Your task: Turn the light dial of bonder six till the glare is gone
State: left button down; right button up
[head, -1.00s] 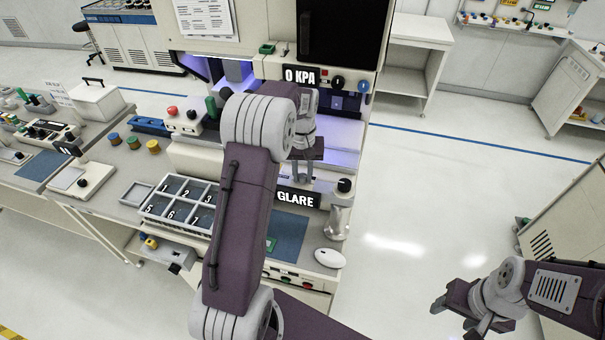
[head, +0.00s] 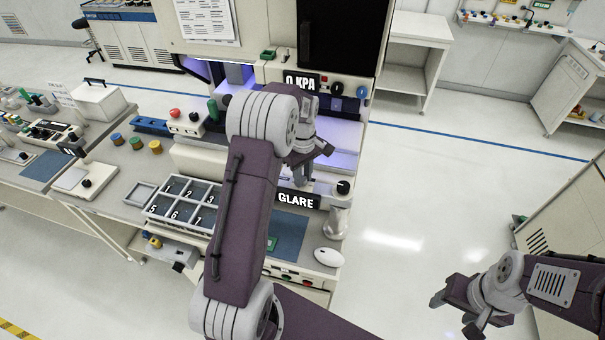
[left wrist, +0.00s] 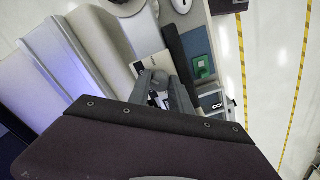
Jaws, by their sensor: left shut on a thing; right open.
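A black display (head: 297,200) on the bench machine reads GLARE in white letters. My left gripper (head: 301,184) is just above it, pointing down at the machine's low front ledge (head: 325,188). It is shut on what appears to be the light dial, which the fingers hide in the head view. In the left wrist view the gripper (left wrist: 160,98) is against the machine, and the dial cannot be made out clearly. My right gripper (head: 455,316) is open and empty over the floor at the lower right.
A black knob (head: 344,187) stands right of my left gripper. A second display (head: 300,81) reads 0 KPA. A numbered tray (head: 150,211), a blue mat (head: 290,236) and a white mouse (head: 328,257) lie on the bench.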

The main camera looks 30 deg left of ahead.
aim_at(304, 179)
pick_arm(q)
jog(key=shift+w+r+n+p, duration=0.1)
jog(key=shift+n+p, duration=0.3)
jog(key=shift+n, duration=1.5)
jog(key=c, duration=1.2)
grip_release()
jog(key=shift+o, duration=0.2)
jog(key=shift+d, duration=0.15)
jog(key=shift+r, duration=0.2)
notch_tip(304, 179, up, 9)
jog(key=b, duration=0.1)
jog(key=shift+f+b, duration=0.15)
jog(key=shift+b, duration=0.2)
